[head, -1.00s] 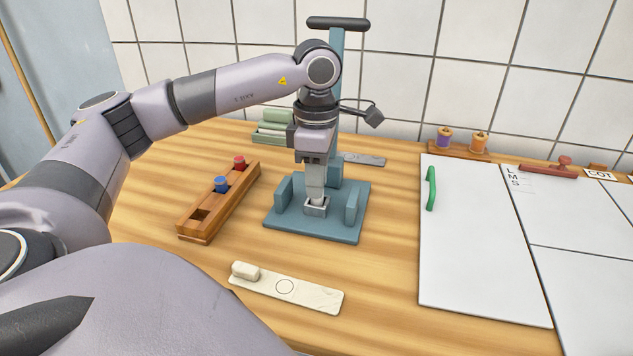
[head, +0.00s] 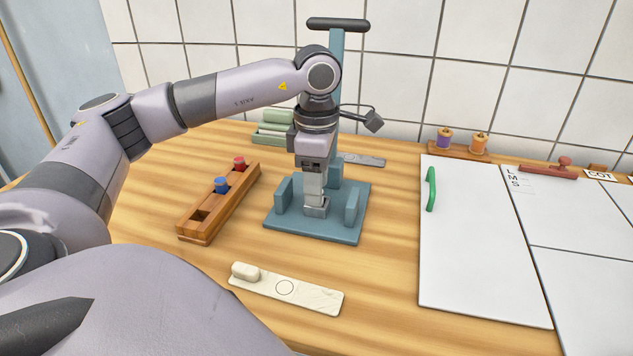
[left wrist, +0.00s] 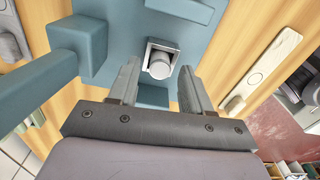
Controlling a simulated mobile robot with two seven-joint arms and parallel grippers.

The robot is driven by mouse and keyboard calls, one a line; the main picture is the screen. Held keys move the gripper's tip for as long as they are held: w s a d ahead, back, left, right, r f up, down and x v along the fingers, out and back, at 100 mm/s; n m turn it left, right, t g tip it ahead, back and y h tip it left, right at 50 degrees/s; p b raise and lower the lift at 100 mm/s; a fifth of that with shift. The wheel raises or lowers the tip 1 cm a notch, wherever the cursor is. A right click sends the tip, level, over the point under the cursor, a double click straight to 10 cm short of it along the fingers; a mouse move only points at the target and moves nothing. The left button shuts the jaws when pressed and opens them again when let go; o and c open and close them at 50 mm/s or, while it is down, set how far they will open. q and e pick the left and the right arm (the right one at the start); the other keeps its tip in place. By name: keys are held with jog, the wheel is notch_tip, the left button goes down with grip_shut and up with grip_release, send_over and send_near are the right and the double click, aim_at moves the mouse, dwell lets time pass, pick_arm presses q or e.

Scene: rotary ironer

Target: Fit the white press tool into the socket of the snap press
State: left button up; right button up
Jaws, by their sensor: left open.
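The blue snap press (head: 352,230) stands on the table, its column behind my left arm. Its square grey metal socket (head: 316,211) sits in the middle of the base. In the left wrist view a white round-ended piece, which looks like the white press tool (left wrist: 160,68), stands in the socket (left wrist: 150,48). I cannot tell how deep it sits. My left gripper (head: 315,196) is just above the socket, pointing down. In the left wrist view its fingers (left wrist: 158,82) are apart, one on each side below the tool, with no visible grip on it. My right gripper is not in view.
A wooden rack (head: 222,205) left of the press holds a blue and a red tool and has an empty square hole. A cream board (head: 310,295) lies in front. A white board (head: 475,250) with a green handle lies right. Upright blue blocks flank the socket.

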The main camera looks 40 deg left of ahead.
pick_arm(q)
notch_tip(320, 180, up, 12)
jog(key=p, duration=0.1)
jog(key=shift+f+p, duration=0.15)
jog(key=shift+p, duration=0.15)
dwell(0.5)
